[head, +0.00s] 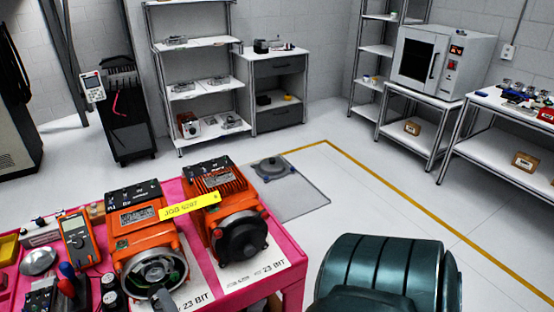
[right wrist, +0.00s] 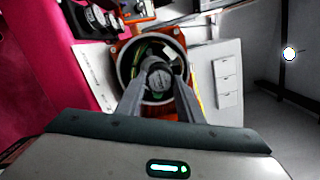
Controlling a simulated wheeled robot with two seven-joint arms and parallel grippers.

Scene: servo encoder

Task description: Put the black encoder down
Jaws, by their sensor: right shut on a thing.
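The black encoder (right wrist: 159,78) is a small, dark round part between the fingertips of my right gripper (right wrist: 158,92), which is shut on it. In the right wrist view it appears in front of the open round housing of an orange servo motor (right wrist: 122,50); I cannot tell whether it touches the housing. In the head view this looks like the left motor (head: 140,235), its ring open with green inside. A grey piece of my right gripper (head: 164,298) shows at its lower edge; the encoder is not clear there. My left gripper is not in view.
A second orange motor (head: 217,190) with a black round cover stands to the right on the pink bench (head: 292,290). A yellow label (head: 189,206) spans between the motors. A multimeter (head: 76,238) and small tools crowd the left. White floor lies beyond the bench.

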